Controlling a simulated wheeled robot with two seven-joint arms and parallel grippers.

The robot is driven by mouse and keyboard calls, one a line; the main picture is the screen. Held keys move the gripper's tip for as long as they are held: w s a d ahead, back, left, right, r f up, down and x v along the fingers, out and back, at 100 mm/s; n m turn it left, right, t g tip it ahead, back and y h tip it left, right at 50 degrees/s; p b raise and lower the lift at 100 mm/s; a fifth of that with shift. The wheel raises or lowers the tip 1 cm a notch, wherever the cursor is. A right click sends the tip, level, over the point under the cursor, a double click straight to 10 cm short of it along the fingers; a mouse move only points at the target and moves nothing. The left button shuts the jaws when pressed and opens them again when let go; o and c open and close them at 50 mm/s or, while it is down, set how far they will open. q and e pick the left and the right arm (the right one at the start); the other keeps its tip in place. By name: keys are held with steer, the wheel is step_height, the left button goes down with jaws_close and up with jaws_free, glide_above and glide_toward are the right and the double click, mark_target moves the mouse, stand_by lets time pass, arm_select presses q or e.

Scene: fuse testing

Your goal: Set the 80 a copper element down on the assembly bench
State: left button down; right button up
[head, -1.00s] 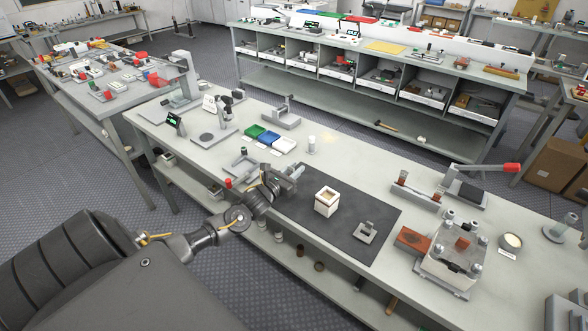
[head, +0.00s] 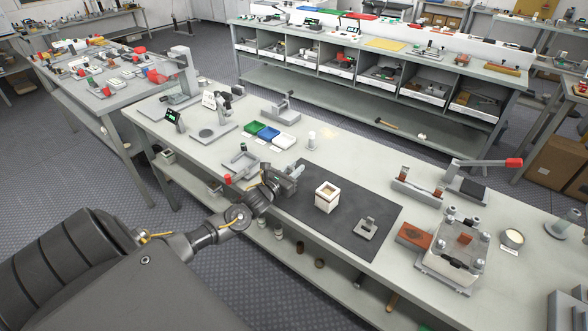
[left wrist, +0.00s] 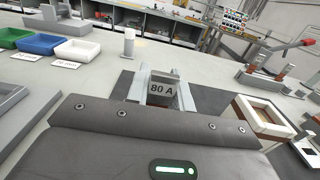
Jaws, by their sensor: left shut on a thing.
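My left gripper (head: 291,172) is over the left end of the dark mat on the assembly bench (head: 340,158). It is shut on the 80 A element, whose grey "80 A" label (left wrist: 162,90) shows between the fingers in the left wrist view. The copper itself is hidden, and in the head view the gripper covers most of the element. I cannot tell whether it touches the mat. My right gripper is not in view.
The dark mat (head: 345,222) also bears an open white square box (head: 326,198) and a small grey fixture (head: 367,228). Green, blue and white trays (head: 268,134) stand behind the gripper. A clamp press (head: 455,248) stands to the right. Bare mat lies between box and gripper.

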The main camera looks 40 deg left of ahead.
arm_select(q)
steer(key=shift+f, duration=0.2)
steer(key=c, duration=1.1)
jaws_free()
steer(key=shift+c, duration=0.2)
steer(key=s+b, duration=0.2)
steer(key=s, duration=0.7)
steer(key=shift+s+d, duration=0.1)
steer(key=shift+s, duration=0.85)
